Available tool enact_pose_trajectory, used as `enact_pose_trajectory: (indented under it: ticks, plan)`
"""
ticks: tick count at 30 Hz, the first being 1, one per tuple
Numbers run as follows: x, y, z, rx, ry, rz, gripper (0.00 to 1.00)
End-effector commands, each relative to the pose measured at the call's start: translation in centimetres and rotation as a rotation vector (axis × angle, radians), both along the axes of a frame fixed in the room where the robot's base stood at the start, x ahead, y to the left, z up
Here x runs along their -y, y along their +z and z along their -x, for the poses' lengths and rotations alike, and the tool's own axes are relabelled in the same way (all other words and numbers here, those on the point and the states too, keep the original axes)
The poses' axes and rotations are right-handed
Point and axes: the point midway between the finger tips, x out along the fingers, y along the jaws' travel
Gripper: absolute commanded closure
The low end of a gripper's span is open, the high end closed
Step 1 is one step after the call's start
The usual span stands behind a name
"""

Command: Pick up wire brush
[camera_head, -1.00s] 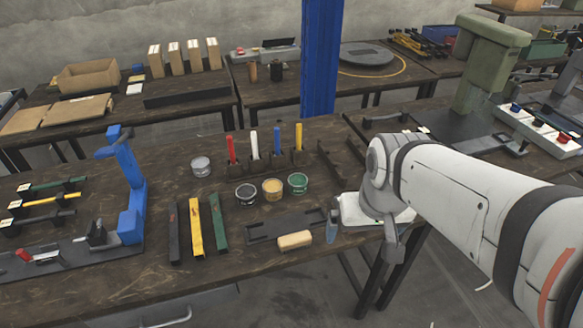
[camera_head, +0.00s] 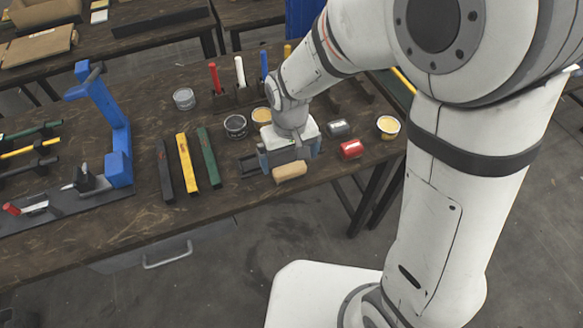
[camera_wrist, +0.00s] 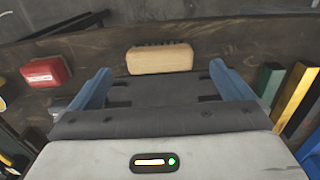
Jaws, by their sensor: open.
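The wire brush (camera_head: 290,172) has a tan wooden block and lies near the front edge of the dark wooden table. In the wrist view the brush (camera_wrist: 160,58) lies crosswise, with a row of dark bristles along its far side. My gripper (camera_wrist: 160,72) is open, its two blue fingers wide apart. The brush sits between and just beyond the fingertips in that view, apart from both.
A red block (camera_head: 351,149) and a grey one (camera_head: 338,128) sit to the right, with a yellow-topped tin (camera_head: 388,125). Green (camera_head: 209,158), yellow (camera_head: 189,163) and black (camera_head: 165,170) bars lie to the left.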

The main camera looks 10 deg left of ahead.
Motion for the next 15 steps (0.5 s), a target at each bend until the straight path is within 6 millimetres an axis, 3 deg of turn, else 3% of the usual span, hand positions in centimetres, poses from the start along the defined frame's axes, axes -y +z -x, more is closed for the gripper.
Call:
enact_pose_trajectory:
  ticks: [9,15]
  plan:
    - [-0.2,-4.3,-0.1,-0.003,0.008,0.002,0.00]
    - [-0.2,-5.5,-0.2,0.000,0.008,0.000,0.00]
